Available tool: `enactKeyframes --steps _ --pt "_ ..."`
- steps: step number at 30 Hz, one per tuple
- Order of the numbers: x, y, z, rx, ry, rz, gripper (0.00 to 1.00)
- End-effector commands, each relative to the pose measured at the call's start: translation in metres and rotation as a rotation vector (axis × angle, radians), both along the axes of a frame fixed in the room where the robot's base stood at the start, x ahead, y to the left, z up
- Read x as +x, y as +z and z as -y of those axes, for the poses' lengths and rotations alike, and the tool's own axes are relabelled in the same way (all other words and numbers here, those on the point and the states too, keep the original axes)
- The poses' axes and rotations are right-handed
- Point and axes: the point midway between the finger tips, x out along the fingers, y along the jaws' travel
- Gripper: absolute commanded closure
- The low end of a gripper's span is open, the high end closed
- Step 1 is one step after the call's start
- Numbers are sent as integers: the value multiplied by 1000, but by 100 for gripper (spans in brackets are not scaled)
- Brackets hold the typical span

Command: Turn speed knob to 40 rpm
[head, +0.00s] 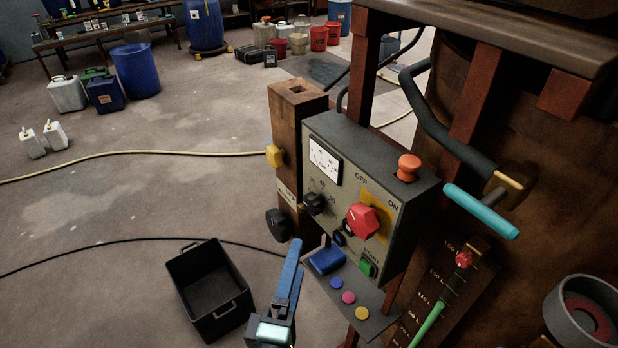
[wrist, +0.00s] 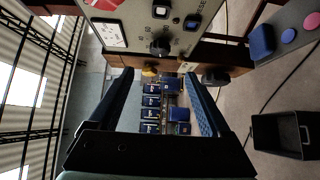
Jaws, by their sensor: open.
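The black speed knob (head: 313,203) is on the front of the grey control box (head: 405,228), below the white gauge (head: 325,160). Small numbers ring it, but I cannot read its setting. In the wrist view the knob (wrist: 160,46) lies beyond and slightly above the fingertips. My gripper (head: 291,252) is below and in front of the box in the head view, apart from the knob. The wrist view shows its blue fingers (wrist: 158,75) spread wide with nothing held between them.
A red OFF/ON switch (head: 362,220), a green button (head: 367,268) and an orange mushroom button (head: 408,167) are on the box. A black wheel (head: 278,225) and yellow knob (head: 274,156) jut from the post. A shelf (head: 350,300) projects below. A black crate (head: 212,290) stands on the floor.

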Motion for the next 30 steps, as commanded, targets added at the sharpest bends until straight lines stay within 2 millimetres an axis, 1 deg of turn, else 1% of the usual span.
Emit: enactKeyframes --steps 4,7,15,21,25,30 --pt "6 1 1 -8 0 -4 18" --pt "19 2 4 -8 -1 -3 18" --pt "70 2 14 -6 -2 -1 18" --pt "103 0 21 -6 0 -2 18" --pt "117 -1 23 -5 -1 -2 18" --pt "126 -2 25 -5 0 -3 18"
